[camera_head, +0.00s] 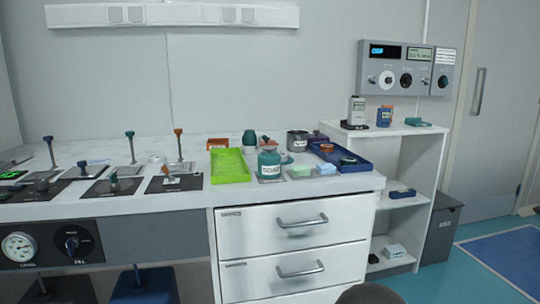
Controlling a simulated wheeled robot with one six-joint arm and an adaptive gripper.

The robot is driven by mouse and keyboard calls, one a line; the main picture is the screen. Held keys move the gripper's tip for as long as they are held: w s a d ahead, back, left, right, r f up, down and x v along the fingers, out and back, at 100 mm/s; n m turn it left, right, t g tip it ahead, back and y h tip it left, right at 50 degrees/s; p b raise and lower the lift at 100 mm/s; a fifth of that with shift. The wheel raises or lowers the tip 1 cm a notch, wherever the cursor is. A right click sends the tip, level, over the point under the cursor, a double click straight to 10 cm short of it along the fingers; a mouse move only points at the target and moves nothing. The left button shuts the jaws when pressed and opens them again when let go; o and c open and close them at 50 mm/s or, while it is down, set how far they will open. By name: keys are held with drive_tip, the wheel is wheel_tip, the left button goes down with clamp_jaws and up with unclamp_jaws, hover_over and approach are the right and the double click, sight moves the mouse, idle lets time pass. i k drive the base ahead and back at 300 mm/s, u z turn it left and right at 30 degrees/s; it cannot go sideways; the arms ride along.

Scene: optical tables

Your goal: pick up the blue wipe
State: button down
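A small light blue folded piece (326,168), which looks like the blue wipe, lies on the white counter near its front right edge. A pale green block (301,172) lies just left of it, and the blue tray (360,165) is close on its right. The piece is small in this view, so its material cannot be told. My gripper cannot be made out; only a dark rounded shape, perhaps part of my arm, shows at the bottom edge. Nothing covers the light blue piece.
A teal soap jar (269,163) and a lime green tray (230,166) stand left of it. A grey metal pot (297,140) stands behind. White drawers (293,247) are below the counter. A white shelf unit (424,210) stands at right, with blue floor beyond.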

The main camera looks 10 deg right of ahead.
sight(322, 168)
drive_tip(key=u, duration=1.15)
drive_tip(key=i, duration=1)
drive_tip(key=z, duration=2.35)
